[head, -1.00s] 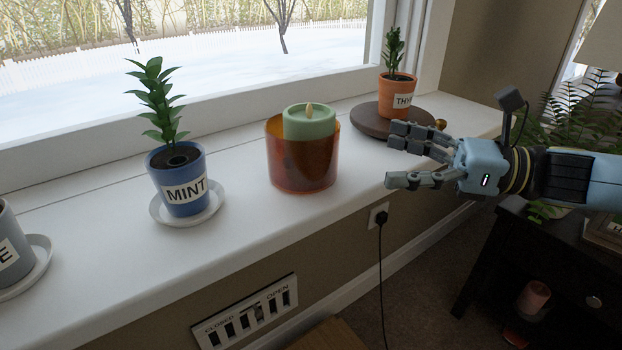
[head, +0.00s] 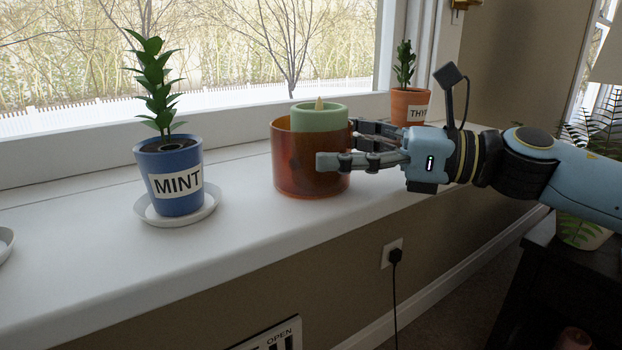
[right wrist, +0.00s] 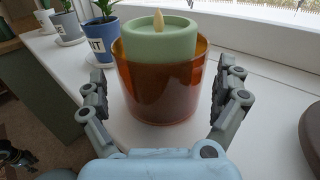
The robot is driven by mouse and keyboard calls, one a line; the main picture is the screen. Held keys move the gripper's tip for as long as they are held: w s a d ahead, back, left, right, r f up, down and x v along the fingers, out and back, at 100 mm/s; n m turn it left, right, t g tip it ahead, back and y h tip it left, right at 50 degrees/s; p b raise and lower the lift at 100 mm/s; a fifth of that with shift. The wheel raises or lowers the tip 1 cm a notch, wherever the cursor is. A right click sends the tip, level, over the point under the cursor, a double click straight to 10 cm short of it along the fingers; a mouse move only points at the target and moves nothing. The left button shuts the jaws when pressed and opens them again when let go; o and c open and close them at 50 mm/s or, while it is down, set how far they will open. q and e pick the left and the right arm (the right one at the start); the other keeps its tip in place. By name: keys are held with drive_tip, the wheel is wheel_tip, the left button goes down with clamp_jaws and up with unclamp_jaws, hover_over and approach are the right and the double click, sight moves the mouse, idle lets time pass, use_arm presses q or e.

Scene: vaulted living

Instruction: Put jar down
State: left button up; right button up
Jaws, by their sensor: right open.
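The amber-brown jar (head: 300,165) stands upright on the white windowsill, with a green candle (head: 320,117) inside it that rises above the rim. The jar (right wrist: 165,88) and candle (right wrist: 160,38) also show in the right wrist view. My right gripper (head: 335,145) is open around the jar from the right, one finger along its front and the other partly hidden behind it. In the right wrist view, the fingers (right wrist: 165,92) stand on both sides of the jar with gaps showing.
A blue MINT pot (head: 174,180) on a white saucer (head: 150,213) stands left of the jar. An orange THYME pot (head: 410,106) stands behind my right wrist. The windowsill (head: 250,235) has clear room in front of the jar.

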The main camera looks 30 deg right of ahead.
drive_tip(key=shift+w+a, duration=0.2)
drive_tip(key=shift+c, duration=0.4)
drive_tip(key=c, duration=1.1)
drive_tip(key=shift+c, duration=0.2)
drive_tip(key=shift+r, duration=0.2)
